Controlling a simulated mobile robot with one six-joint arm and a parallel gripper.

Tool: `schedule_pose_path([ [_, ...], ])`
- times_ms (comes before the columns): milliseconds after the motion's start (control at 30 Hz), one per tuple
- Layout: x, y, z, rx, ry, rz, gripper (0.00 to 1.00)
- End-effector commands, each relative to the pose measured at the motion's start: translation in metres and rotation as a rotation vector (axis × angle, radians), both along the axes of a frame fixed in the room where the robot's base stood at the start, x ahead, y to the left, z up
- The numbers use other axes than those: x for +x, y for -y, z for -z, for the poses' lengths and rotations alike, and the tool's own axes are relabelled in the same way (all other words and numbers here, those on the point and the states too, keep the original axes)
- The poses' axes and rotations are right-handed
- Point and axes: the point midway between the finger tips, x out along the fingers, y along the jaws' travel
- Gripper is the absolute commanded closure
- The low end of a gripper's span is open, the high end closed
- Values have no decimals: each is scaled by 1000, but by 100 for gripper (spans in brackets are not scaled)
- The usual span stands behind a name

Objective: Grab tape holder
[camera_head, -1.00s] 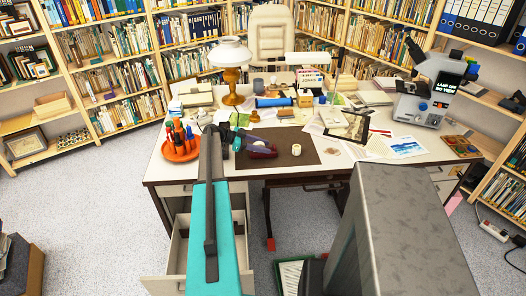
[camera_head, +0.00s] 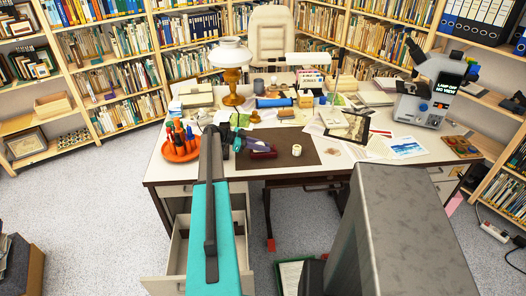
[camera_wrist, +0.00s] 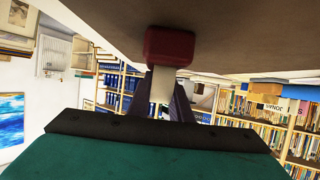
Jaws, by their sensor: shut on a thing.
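The tape holder (camera_head: 263,154) is a dark red block on the dark brown desk mat, at the mat's left part. In the wrist view its red end (camera_wrist: 170,47) shows against the mat, which fills the top of the picture. My gripper (camera_head: 244,146) is at the left end of the tape holder, low over the mat. In the wrist view my gripper (camera_wrist: 165,85) is shut on the tape holder, with a pale strip between the dark fingers. The exact contact is partly hidden by the fingers and my arm.
An orange pen tray (camera_head: 180,150) stands left of my arm. A small white tape roll (camera_head: 296,150) lies on the mat to the right. A framed photo (camera_head: 346,126) is at the right. The mat's front right is clear.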

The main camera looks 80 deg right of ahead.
Motion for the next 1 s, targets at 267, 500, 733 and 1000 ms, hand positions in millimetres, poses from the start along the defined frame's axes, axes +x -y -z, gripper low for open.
schedule_pose_path([
  [267,-1,0,-6,-2,-1,1,100],
  [500,-1,0,-24,-4,-1,0,100],
  [733,5,-21,-36,-1,-2,-1,100],
  [1000,18,-59,-40,-2,-2,-1,100],
])
